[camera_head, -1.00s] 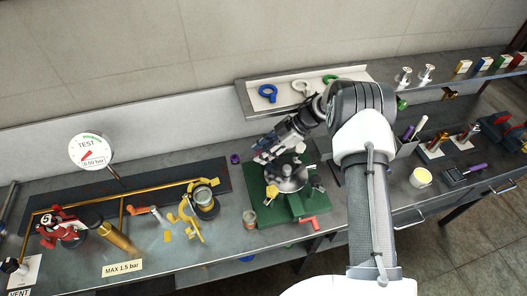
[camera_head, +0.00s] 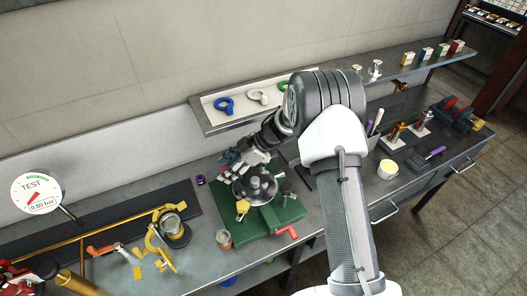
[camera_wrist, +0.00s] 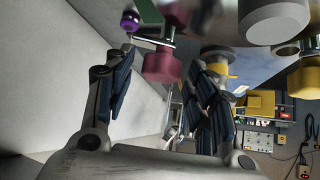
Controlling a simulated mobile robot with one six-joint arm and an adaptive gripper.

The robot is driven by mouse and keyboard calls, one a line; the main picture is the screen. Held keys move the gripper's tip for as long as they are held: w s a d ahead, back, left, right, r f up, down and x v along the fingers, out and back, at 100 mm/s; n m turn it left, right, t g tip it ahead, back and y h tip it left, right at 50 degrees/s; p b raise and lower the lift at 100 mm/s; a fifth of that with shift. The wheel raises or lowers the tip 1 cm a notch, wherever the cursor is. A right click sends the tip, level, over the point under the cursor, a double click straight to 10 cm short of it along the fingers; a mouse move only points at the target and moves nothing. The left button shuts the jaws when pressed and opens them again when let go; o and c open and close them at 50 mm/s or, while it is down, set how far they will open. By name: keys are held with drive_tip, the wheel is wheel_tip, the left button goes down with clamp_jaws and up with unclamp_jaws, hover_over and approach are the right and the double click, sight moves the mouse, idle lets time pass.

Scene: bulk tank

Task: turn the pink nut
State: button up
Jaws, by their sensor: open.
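The pink nut (camera_wrist: 163,65) shows dark pink in the wrist view, ahead of and between my finger tips. In the head view my gripper (camera_head: 236,165) is at the back left edge of the round metal lid (camera_head: 254,186) on the green base plate (camera_head: 290,212); the nut is hard to make out there behind the fingers. I cannot tell whether a finger touches the nut.
A purple knob (camera_head: 201,180) stands left of the plate. A yellow knob (camera_head: 242,207) and an orange-red handle (camera_head: 287,232) are at its front. Brass pipework (camera_head: 110,232) and a TEST gauge (camera_head: 37,193) are on the left. A shelf holds blue (camera_head: 224,105), white and green rings.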

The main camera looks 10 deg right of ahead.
drive_tip(key=b, duration=0.2)
drive_tip(key=m+t+b, duration=0.1)
drive_tip(key=b, duration=0.1)
drive_tip(key=shift+s+f+m, duration=0.1)
drive_tip(key=shift+f+m, duration=0.2)
drive_tip(key=shift+f, duration=0.05)
drive_tip(key=p+v, duration=0.6)
drive_tip(key=v, duration=1.2)
drive_tip(key=shift+a+r, duration=0.25)
drive_tip(key=shift+a, duration=0.1)
